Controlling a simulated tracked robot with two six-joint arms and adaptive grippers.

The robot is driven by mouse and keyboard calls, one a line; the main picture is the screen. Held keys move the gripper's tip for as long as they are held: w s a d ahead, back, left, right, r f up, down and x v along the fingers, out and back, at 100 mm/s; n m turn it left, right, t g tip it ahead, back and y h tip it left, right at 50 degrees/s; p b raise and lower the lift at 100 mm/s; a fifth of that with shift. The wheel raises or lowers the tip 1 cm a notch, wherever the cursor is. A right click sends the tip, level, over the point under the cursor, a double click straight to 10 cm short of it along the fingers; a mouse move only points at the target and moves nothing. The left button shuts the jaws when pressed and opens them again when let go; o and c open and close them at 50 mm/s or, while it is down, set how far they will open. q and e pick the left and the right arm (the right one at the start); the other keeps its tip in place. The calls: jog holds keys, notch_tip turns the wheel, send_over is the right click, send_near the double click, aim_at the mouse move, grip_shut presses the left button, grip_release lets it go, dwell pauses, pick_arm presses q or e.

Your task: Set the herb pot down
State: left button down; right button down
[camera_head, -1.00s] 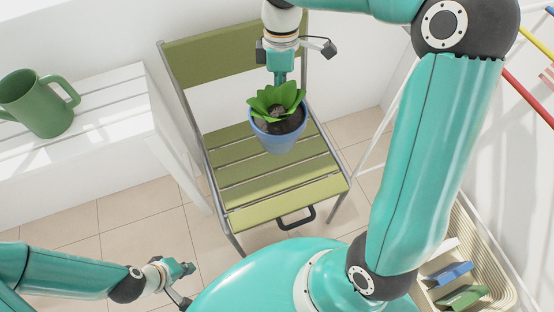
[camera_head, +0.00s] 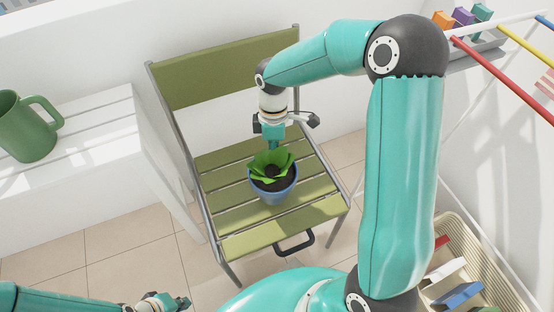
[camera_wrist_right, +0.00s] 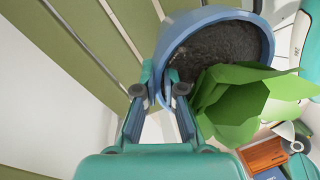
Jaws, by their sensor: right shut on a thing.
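The herb pot (camera_head: 272,196) is a blue pot with dark soil and broad green leaves. It is over the slatted seat of the green folding chair (camera_head: 233,166), upright in the head view. I cannot tell whether its base touches the slats. My right gripper (camera_head: 274,146) comes down from above at the pot's far side. In the right wrist view its fingers (camera_wrist_right: 163,98) are shut on the rim of the pot (camera_wrist_right: 168,45), with the leaves to the right. My left gripper (camera_head: 165,303) is low at the bottom left, away from the chair, small and partly cut off.
A white slatted bench (camera_head: 95,118) with a green mug (camera_head: 28,128) stands left of the chair. A cream basket (camera_head: 496,268) with several items is at the lower right. Coloured rods (camera_head: 500,70) and a grey tray (camera_head: 478,50) are at the upper right.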

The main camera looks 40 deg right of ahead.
jog(key=shift+f+b, duration=0.45)
jog(key=shift+f, duration=1.45)
jog(key=shift+f, duration=0.15)
jog(key=c, duration=1.3)
grip_release()
jog(key=r+p, duration=0.1)
jog(key=r, duration=0.3)
jog(key=w+d+r+p, duration=0.1)
jog(key=r, duration=0.3)
jog(key=r+p, duration=0.1)
jog(key=r, duration=0.3)
jog(key=shift+w+d, duration=0.15)
jog(key=shift+w, duration=0.15)
